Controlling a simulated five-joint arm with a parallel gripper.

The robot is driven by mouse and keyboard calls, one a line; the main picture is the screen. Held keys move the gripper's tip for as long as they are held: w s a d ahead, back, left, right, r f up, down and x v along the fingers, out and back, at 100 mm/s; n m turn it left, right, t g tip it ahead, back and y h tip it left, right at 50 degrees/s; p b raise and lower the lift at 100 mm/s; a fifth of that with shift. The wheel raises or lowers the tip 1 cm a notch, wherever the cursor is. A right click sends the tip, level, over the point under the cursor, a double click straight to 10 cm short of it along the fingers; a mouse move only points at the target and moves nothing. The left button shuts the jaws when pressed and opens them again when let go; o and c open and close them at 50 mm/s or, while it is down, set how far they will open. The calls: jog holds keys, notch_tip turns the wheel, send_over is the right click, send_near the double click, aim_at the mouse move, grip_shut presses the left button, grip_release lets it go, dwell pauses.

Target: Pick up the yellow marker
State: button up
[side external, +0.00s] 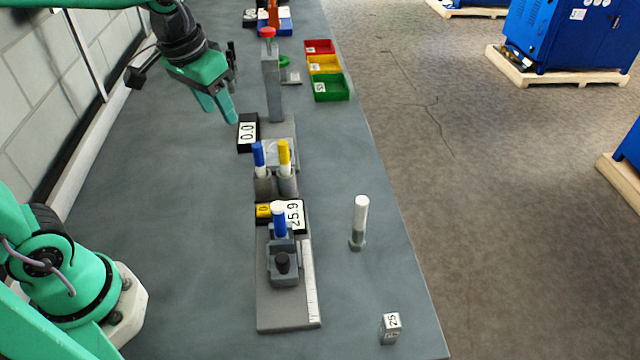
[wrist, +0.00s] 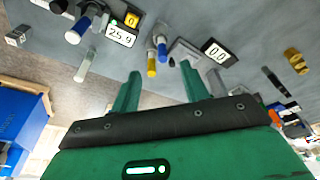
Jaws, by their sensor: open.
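The yellow marker (side external: 284,152) stands upright in a grey holder (side external: 287,184) in the middle of the bench, with its yellow part on top and white below. A blue-topped marker (side external: 258,155) stands in a holder just left of it. The yellow marker also shows in the wrist view (wrist: 151,66), beyond my fingers and close to the blue one. My gripper (side external: 222,110) is open and empty, held above the bench to the left and farther back than the yellow marker. Nothing is between its fingers.
A white-topped piece (side external: 360,215) stands to the right. Behind are a 0.0 display (side external: 247,132), a grey post (side external: 272,85) and coloured bins (side external: 331,90). The bench's left side is clear.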

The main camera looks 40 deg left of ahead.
aim_at(283, 143)
jog(key=w+d+f+g, duration=0.1)
jog(key=w+f, duration=0.1)
jog(key=w, duration=0.1)
jog(key=w+d+f+g, duration=0.1)
jog(key=w+f, duration=0.2)
jog(key=w, duration=0.1)
jog(key=w+d+f, duration=0.2)
jog(key=w+f, duration=0.1)
jog(key=w, duration=0.1)
jog(key=shift+w+d+f+g, duration=0.1)
jog(key=shift+f+g, duration=0.1)
jog(key=shift+g, duration=0.2)
jog(key=shift+s+f, duration=0.2)
jog(key=shift+f, duration=3.65)
grip_shut()
